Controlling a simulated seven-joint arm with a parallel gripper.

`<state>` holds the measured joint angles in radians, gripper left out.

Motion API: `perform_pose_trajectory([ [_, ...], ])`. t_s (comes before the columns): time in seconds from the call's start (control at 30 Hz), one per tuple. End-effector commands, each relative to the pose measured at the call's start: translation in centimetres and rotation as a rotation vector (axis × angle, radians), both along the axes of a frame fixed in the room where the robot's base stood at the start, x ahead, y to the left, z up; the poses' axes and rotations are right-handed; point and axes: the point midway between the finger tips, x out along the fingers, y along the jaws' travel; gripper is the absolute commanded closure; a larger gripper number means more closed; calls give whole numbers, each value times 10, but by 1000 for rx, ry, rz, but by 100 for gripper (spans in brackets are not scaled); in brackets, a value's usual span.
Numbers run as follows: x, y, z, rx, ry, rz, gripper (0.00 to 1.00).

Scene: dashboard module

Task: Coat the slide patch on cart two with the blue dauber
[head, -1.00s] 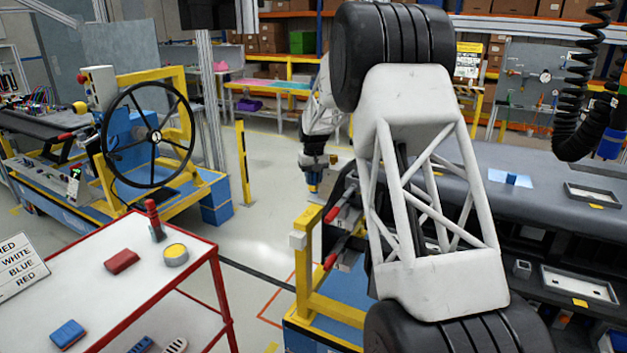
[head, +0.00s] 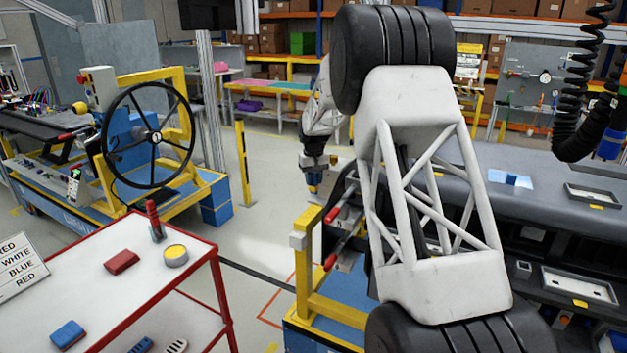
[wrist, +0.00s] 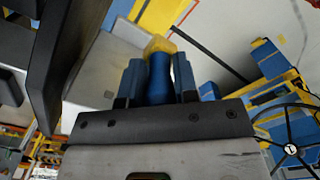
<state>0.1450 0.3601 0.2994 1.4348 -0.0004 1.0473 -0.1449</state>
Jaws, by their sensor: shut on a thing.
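My gripper (wrist: 159,72) is shut on the blue dauber (wrist: 158,84), with a blue finger on each side of its handle. The dauber's yellow tip (wrist: 158,46) points away from the wrist. In the head view the dauber (head: 313,179) hangs tip down, small, left of the cart with the dark dashboard (head: 470,180). My own arm hides much of that cart. I cannot make out the slide patch for certain, nor a number on this cart. A grey panel (wrist: 95,78) lies beyond the fingers in the wrist view; I see no contact with it.
A yellow frame with red-handled clamps (head: 338,213) stands at the cart's left end. A red-edged table (head: 95,260) at front left holds red and blue blocks and a yellow-topped tin (head: 176,255). A steering wheel marked 1 (head: 150,137) is on the left cart.

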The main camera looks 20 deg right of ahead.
Motion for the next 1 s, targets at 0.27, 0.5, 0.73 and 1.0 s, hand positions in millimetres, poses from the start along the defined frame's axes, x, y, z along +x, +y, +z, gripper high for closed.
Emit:
perform_pose_trajectory([
  [0.27,0,0,-15,0,1,0,96],
  [0.5,0,0,-36,0,1,0,96],
  [0.73,0,0,-56,0,1,0,96],
  [1.0,-4,5,-77,0,-1,1,96],
])
